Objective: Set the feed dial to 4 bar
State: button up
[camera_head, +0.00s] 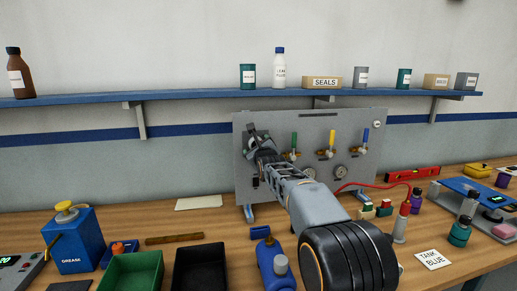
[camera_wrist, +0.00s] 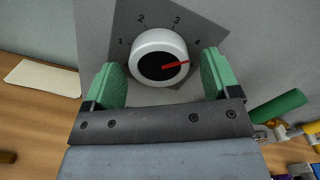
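The feed dial (camera_wrist: 146,45) is a round white knob with a black centre on a dark plate with the numbers 1 to 4. Its red pointer (camera_wrist: 176,65) points right and slightly up, a little clockwise of the 4 mark. My gripper (camera_wrist: 161,70) is open, with one green fingertip on each side of the knob and a visible gap on both sides. In the head view my gripper (camera_head: 259,145) is at the upper left of the grey panel (camera_head: 323,118) and covers most of the dial there.
The panel carries green, yellow and blue valve levers (camera_head: 319,143) and gauges (camera_head: 340,172) right of my gripper. The bench below holds a green bin (camera_head: 133,272), a black bin (camera_head: 200,268), a blue bottle (camera_head: 270,262) and a red cable (camera_head: 372,187). A shelf (camera_head: 200,96) runs above.

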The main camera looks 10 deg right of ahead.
jog(key=s+b, duration=0.3)
jog(key=s, duration=1.1)
jog(key=shift+w, duration=0.1)
